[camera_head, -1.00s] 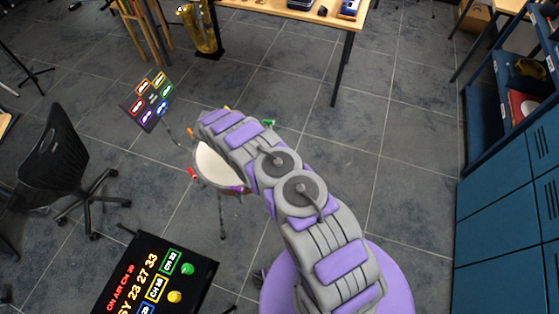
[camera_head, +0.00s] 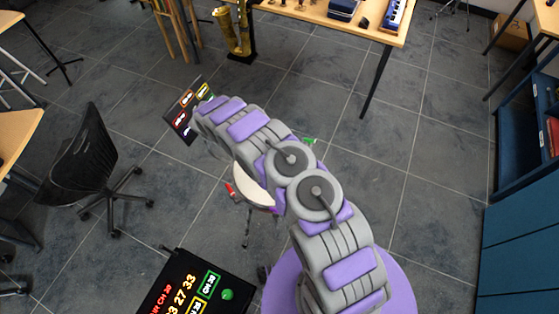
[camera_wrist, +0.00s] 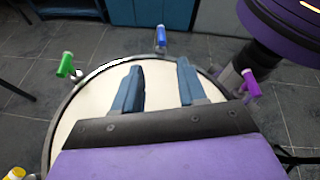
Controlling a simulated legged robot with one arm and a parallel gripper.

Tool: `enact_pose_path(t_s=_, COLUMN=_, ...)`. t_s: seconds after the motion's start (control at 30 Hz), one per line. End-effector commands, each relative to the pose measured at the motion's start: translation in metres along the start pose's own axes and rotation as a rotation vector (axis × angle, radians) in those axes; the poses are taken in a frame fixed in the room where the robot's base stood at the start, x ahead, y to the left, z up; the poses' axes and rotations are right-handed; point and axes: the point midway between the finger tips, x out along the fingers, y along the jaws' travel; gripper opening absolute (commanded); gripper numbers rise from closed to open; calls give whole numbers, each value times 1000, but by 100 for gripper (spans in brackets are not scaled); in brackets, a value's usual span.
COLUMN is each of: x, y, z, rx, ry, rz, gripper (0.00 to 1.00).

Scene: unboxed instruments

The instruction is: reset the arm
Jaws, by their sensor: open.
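My gripper (camera_wrist: 160,85) shows in the wrist view with its two blue fingers apart and nothing between them. The fingers are seen over the pale top of a round drum-like object (camera_wrist: 85,118); I cannot tell whether they touch it. In the head view my purple and grey arm reaches up and to the left, and the gripper itself is hidden there. The round object (camera_head: 252,186) shows in the head view, partly behind my arm.
Coloured pegs ring the round object: green (camera_wrist: 66,65), blue (camera_wrist: 161,37) and purple (camera_wrist: 250,83). A lit panel (camera_head: 184,118) stands behind my arm's far end. A black chair (camera_head: 92,160) is left, a display box (camera_head: 190,290) front left, blue cabinets (camera_head: 520,245) right. Tiled floor lies between.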

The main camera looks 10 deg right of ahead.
Motion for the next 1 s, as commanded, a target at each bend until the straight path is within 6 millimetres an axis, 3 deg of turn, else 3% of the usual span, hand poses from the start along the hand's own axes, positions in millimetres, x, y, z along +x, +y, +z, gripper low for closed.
enact_pose_path(t_s=0.67, x=-4, y=-2, z=1, rx=5, ry=-1, rz=-1, gripper=41)
enact_pose_path(t_s=0.77, x=-6, y=0, z=11, rx=25, ry=12, rz=-6, gripper=41)
enact_pose_path(t_s=1.0, x=-15, y=-2, z=73, rx=145, ry=89, rz=-43, gripper=41)
